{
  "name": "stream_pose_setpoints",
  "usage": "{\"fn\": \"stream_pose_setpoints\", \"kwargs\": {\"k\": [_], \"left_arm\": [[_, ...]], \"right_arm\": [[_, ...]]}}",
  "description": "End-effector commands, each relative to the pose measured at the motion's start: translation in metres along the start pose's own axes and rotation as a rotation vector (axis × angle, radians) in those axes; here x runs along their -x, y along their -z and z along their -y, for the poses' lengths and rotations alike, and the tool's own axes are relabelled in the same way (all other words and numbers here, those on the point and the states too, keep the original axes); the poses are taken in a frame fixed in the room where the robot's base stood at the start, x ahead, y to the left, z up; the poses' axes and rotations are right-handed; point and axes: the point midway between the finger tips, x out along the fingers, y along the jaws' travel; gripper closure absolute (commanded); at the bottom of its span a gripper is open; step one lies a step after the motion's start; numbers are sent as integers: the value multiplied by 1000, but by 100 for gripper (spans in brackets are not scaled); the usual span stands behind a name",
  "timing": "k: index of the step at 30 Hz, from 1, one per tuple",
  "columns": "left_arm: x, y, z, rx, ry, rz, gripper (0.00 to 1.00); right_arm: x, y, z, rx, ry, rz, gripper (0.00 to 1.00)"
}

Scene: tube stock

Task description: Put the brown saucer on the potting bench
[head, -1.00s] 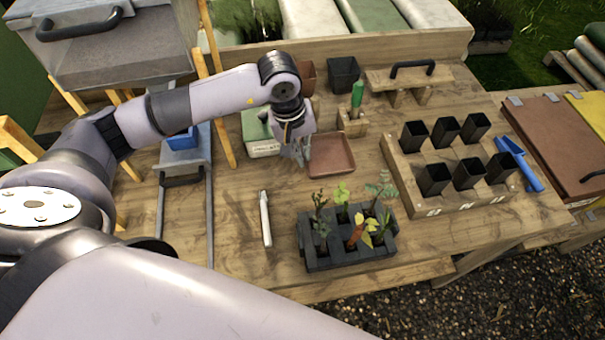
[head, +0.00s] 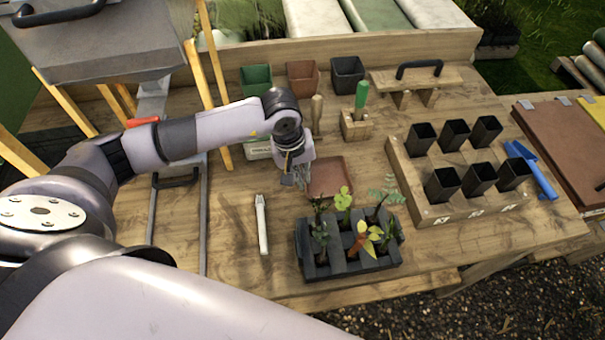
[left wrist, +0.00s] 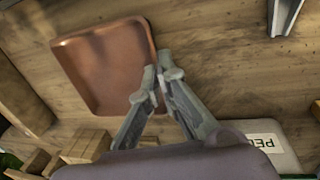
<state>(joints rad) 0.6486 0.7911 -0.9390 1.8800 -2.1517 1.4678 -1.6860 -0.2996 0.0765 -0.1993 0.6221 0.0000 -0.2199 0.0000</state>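The brown saucer (head: 330,172), a square shallow tray with rounded corners, is over the middle of the wooden potting bench (head: 225,235), behind the black plug tray. The seedlings hide part of its front edge. My left gripper (head: 299,182) is at its left edge. In the left wrist view the saucer (left wrist: 105,65) fills the upper left, and the left gripper's fingers (left wrist: 155,80) close together on its rim. I cannot tell how far above the bench it is. My right gripper is not in view.
A black plug tray (head: 347,266) of seedlings stands just in front. A white marker-like tool (head: 262,225) lies to the left. A wooden rack (head: 440,212) with black pots is right. Green (head: 257,80), brown (head: 303,76) and black (head: 347,76) pots stand behind. Bare bench lies front-left.

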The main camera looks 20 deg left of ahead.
Motion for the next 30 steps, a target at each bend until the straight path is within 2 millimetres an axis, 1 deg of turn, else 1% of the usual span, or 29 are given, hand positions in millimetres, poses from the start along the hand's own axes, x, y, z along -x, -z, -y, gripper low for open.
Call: {"fn": "stream_pose_setpoints", "kwargs": {"k": [1, 3, 12, 20, 23, 24, 26, 30], "left_arm": [[-3, 0, 1, 0, 0, 0, 100], [-1, 0, 0, 0, 0, 0, 94], [-1, 0, 0, 0, 0, 0, 75], [-1, 0, 0, 0, 0, 0, 75], [3, 0, -1, 0, 0, 0, 75], [5, 1, -1, 0, -1, -2, 75], [12, 2, -1, -2, -3, -5, 75], [40, 2, -1, -2, -4, -7, 75]], "right_arm": [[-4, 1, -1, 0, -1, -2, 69], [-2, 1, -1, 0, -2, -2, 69], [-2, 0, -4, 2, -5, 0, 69], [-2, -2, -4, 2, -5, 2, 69], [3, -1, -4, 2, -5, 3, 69], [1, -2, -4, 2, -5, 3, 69], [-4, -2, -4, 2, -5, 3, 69], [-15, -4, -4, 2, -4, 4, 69]]}}
